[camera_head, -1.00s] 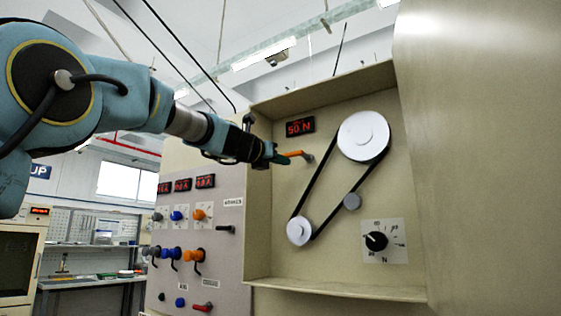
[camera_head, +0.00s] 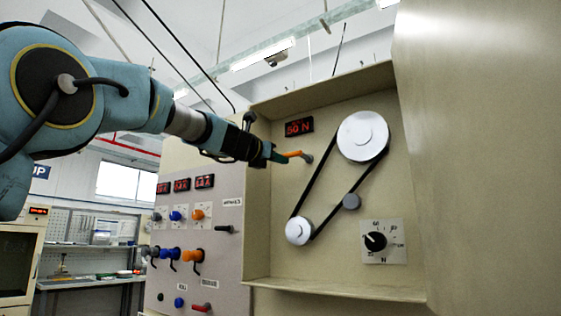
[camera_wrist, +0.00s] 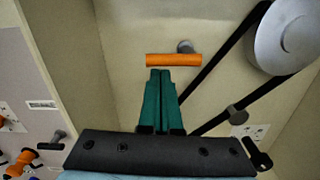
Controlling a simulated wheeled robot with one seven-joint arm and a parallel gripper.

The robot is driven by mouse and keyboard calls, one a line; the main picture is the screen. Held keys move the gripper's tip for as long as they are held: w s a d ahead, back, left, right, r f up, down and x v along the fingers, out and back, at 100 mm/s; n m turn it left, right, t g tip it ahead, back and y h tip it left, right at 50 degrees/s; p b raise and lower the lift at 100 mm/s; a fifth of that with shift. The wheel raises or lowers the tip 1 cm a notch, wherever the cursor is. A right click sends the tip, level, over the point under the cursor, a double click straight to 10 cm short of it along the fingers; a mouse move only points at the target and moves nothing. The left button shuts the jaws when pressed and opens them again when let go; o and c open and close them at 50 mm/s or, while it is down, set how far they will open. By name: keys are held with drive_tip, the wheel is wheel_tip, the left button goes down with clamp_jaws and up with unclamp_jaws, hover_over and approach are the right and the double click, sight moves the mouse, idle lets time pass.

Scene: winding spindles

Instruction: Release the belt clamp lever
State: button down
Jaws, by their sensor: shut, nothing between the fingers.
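The belt clamp lever (camera_head: 295,154) is an orange bar on a grey pivot at the back wall of the machine's recess, left of the belt. In the wrist view the lever (camera_wrist: 173,60) lies crosswise, with its pivot behind its right end. My gripper (camera_head: 284,158) is at the lever's left end in the head view. In the wrist view my gripper (camera_wrist: 160,72) has its green fingers together and empty, with the tips just below the bar. I cannot tell whether they touch it. The black belt (camera_head: 316,178) runs around two white pulleys.
A red display (camera_head: 299,127) reading 50 N sits above the lever. A small grey roller (camera_head: 351,202) and a black dial (camera_head: 375,241) are lower right. The control panel (camera_head: 222,268) with coloured knobs is at left. The recess edge (camera_head: 335,291) juts out below.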

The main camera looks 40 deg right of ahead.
drive_tip(key=shift+r+m, duration=0.25)
drive_tip(key=shift+m, duration=0.35)
drive_tip(key=r+m, duration=0.1)
drive_tip(key=m, duration=0.4)
drive_tip(key=s+r+m, duration=0.1)
drive_tip(key=r+m, duration=0.1)
drive_tip(key=m, duration=0.3)
drive_tip(key=s+r+m+b, duration=0.1)
drive_tip(key=r+m, duration=0.1)
drive_tip(key=m, duration=0.3)
drive_tip(key=shift+d+r+g, duration=0.2)
drive_tip(key=shift+d+g, duration=0.05)
drive_tip(key=shift+g, duration=0.05)
drive_tip(key=shift+r, duration=0.1)
idle(0.4)
